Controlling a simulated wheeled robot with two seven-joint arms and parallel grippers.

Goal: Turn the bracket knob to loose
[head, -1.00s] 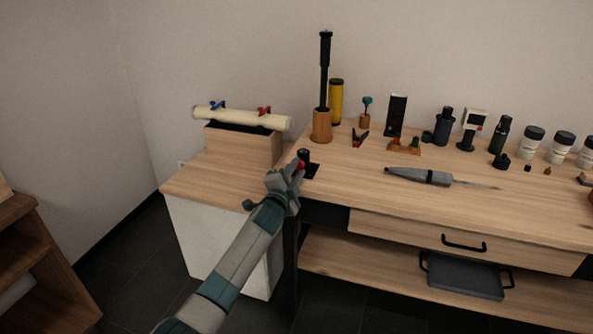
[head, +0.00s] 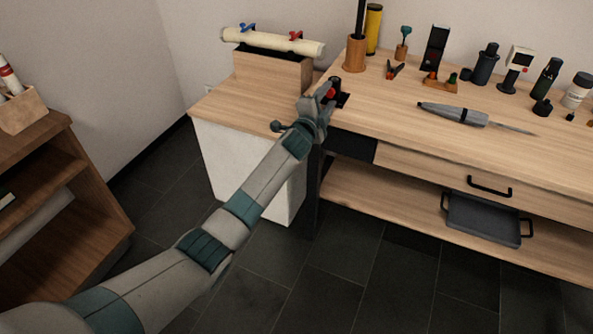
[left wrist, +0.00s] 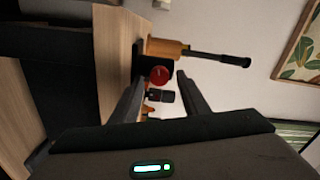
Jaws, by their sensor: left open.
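The bracket knob (head: 331,93) is a small red knob on a black bracket (head: 343,101) at the table's near left corner. In the left wrist view the red knob (left wrist: 160,75) shows as a round red face. My left gripper (head: 326,93) is at the knob, partly covering it in the head view. In the left wrist view its two fingers (left wrist: 161,80) are open, with the knob in line between their tips. I cannot tell whether either finger touches it. My right gripper is not in view.
A pale roll with blue and red clamps (head: 272,42) lies on a wooden block left of the bracket. A wooden cup (head: 355,54) stands behind it. A grey pointed tool (head: 455,114) lies to the right. The tabletop (head: 400,130) between is clear.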

